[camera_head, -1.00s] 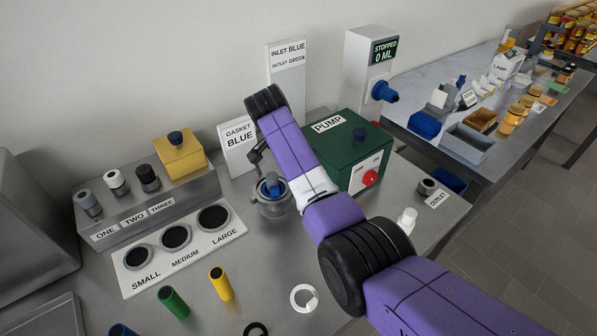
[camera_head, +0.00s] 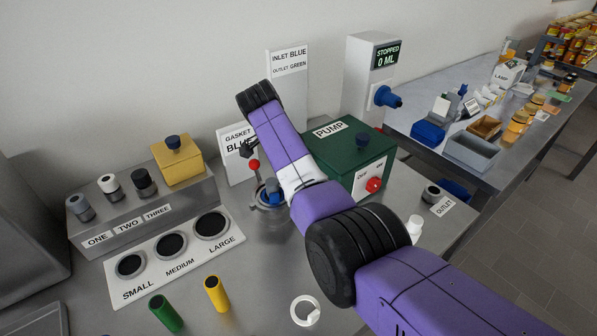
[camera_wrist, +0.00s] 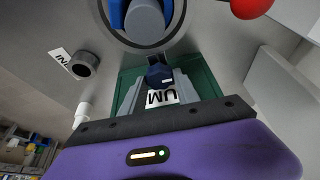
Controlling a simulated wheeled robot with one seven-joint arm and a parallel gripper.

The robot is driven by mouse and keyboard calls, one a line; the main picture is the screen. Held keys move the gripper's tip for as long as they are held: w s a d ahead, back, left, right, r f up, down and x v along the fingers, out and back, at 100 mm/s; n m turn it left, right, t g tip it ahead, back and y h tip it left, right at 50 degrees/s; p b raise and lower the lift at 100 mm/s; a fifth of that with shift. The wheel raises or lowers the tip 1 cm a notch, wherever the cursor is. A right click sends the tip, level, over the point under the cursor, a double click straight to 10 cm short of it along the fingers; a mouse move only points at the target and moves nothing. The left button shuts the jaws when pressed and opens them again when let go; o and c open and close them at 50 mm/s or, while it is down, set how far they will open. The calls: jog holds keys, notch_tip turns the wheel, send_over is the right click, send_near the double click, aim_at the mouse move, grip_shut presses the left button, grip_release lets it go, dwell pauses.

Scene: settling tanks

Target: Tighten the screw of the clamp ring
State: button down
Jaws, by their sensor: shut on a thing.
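The clamp ring (camera_head: 262,203) is a grey metal ring around a blue-and-grey part (camera_head: 272,190), left of the pump. It also shows at the top of the wrist view (camera_wrist: 112,33). A red ball (camera_head: 254,165) stands on a thin stem above the ring's left side; in the wrist view the ball (camera_wrist: 250,8) is at the upper right, apart from the fingers.
The green pump (camera_head: 328,158) with a blue knob (camera_head: 362,139) stands right of the ring. The gasket sign (camera_head: 226,168) is behind, left. A gasket board (camera_head: 152,290) lies front left. Green and yellow cylinders and a white ring (camera_head: 296,313) lie in front.

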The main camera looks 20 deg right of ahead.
jog(key=c, duration=1.2)
grip_release()
jog(key=b+v, duration=0.1)
jog(key=v, duration=0.7)
jog(key=shift+d, duration=0.1)
